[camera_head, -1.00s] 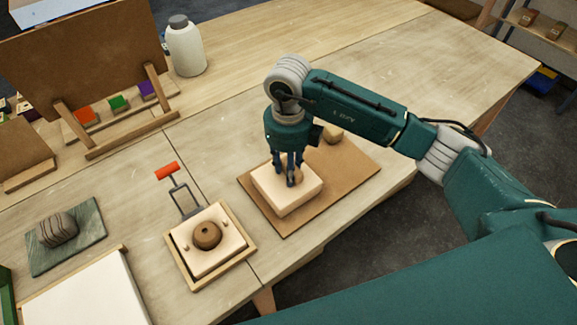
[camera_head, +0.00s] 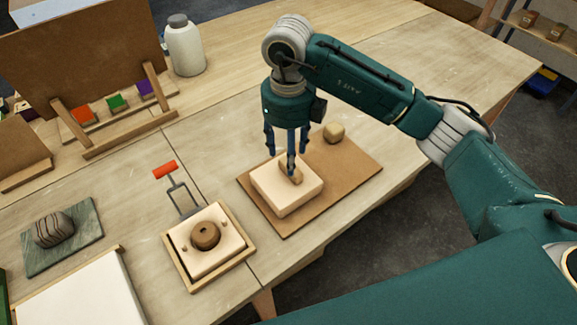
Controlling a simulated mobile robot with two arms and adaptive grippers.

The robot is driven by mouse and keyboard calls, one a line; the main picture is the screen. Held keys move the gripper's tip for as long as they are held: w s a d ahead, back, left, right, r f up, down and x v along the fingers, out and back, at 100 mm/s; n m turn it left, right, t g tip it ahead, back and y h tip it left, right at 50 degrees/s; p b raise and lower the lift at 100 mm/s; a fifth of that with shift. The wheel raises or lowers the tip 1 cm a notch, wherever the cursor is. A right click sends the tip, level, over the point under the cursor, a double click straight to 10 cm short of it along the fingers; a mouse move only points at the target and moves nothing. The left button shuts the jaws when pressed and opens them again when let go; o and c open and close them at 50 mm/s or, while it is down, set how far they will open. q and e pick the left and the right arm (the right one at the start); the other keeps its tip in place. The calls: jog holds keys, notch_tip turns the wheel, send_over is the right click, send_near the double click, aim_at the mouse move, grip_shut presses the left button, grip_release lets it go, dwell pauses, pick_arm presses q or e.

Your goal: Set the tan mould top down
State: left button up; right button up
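The tan mould top (camera_head: 283,194) is a pale square block with a brown knob (camera_head: 291,174) on its upper face. It lies flat on the brown board (camera_head: 345,180) at the right of the table. My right gripper (camera_head: 287,160) is above it, fingers pointing down and spread apart around and over the knob, holding nothing. The other mould half (camera_head: 228,244), with a dark round piece (camera_head: 205,235) and small pegs, sits in a wooden frame to the left. My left gripper is not in view.
A striped lump (camera_head: 53,229) rests on a green slab. A white bottle (camera_head: 185,46) stands at the back. The table's far right is clear.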

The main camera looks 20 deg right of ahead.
notch_tip(320, 180, up, 6)
jog(key=shift+b, duration=0.35)
jog(key=shift+f, duration=0.1)
